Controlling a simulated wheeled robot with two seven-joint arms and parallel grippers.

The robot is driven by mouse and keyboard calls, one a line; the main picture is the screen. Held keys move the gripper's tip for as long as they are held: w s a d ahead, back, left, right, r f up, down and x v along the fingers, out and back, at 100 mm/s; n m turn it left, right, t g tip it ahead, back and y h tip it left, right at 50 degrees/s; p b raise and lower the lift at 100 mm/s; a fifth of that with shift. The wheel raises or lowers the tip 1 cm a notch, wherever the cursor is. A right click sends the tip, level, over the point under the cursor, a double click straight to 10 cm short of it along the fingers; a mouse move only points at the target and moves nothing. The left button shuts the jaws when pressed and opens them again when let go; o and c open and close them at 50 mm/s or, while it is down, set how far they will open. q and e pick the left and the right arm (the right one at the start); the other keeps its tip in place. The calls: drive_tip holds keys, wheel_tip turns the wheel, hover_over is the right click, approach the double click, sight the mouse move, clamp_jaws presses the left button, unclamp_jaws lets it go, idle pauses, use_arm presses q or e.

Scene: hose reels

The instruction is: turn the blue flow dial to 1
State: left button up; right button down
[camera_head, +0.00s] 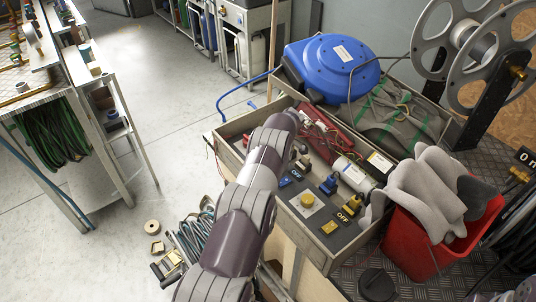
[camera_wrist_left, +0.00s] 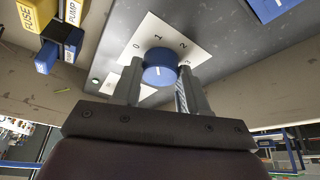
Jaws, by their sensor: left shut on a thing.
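The blue flow dial (camera_wrist_left: 160,56) stands on a white scale plate (camera_wrist_left: 205,50) marked 0, 1, 2 and 3, in the left wrist view. My left gripper (camera_wrist_left: 160,78) has one finger on each side of the dial and is shut on it. A small pale mark shows on the dial, but I cannot tell which number it points to. In the head view my left arm reaches over the front of the control box, and the dial and the fingertips are hidden there. My right gripper is not in view.
The box's top panel (camera_head: 309,226) carries a yellow button (camera_head: 307,200) and several switches close to my arm. Yellow and blue blocks (camera_wrist_left: 47,57) flank the dial on the left.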

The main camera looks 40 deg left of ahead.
use_arm(q)
drive_tip(key=o, duration=1.1)
drive_tip(key=shift+c, duration=0.2)
drive_tip(key=v, duration=0.2)
drive_tip(key=shift+r+p, duration=0.3)
drive_tip(key=shift+r, duration=0.15)
drive_tip(key=p+v, duration=0.7)
drive_tip(key=v, duration=0.2)
drive_tip(key=shift+d+r, duration=0.25)
drive_tip(key=shift+r, duration=0.1)
